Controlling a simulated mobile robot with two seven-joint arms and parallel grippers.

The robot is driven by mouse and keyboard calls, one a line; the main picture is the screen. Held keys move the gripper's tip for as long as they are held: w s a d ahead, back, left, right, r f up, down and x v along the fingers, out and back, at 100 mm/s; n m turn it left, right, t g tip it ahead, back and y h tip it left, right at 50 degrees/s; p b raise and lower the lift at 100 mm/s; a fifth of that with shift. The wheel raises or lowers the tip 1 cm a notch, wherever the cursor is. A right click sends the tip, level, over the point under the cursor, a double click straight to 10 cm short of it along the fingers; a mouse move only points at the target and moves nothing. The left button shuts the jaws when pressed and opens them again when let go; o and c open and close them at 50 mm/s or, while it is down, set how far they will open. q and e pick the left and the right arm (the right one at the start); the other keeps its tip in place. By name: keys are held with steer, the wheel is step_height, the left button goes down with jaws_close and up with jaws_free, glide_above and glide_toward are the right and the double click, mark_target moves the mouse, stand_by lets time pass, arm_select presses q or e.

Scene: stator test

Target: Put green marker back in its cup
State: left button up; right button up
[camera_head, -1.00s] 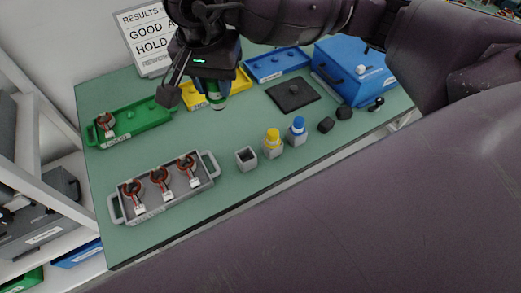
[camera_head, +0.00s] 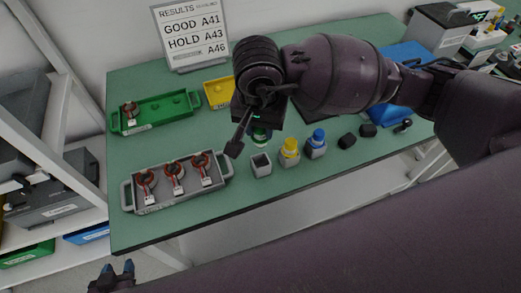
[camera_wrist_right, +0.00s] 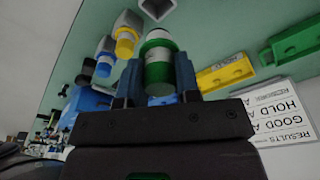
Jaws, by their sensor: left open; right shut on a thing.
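The green marker (camera_wrist_right: 158,62) is held between the blue fingers of my right gripper (camera_wrist_right: 158,78) in the right wrist view. In the head view the right gripper (camera_head: 262,137) hangs just behind the empty grey cup (camera_head: 261,165), and the arm partly hides the marker. The marker is outside the cup. The cup's dark opening also shows at the top of the wrist view (camera_wrist_right: 157,10), beyond the marker. My left gripper (camera_head: 118,268) is open and empty at the bottom left, in front of the table.
A yellow marker (camera_head: 290,148) and a blue marker (camera_head: 317,139) stand in cups right of the empty one. A grey tray (camera_head: 128,196) with three stators lies to its left. Green (camera_head: 155,112) and yellow (camera_head: 214,94) trays and a results sign (camera_head: 190,36) stand behind.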

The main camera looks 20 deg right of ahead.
mark_target(261, 154)
step_height(261, 154, down, 9)
steer(key=shift+f+b, duration=0.1)
steer(key=shift+b, duration=0.2)
stand_by(0.4)
steer(key=shift+f, duration=0.35)
steer(key=o, duration=0.9)
steer(key=shift+r, duration=0.5)
steer(key=r, duration=0.4)
steer(key=s+r, duration=0.1)
steer(key=r, duration=0.6)
steer(key=shift+s+a+r+p, duration=0.15)
steer(key=shift+a+r+p, duration=0.2)
steer(key=shift+r, duration=0.05)
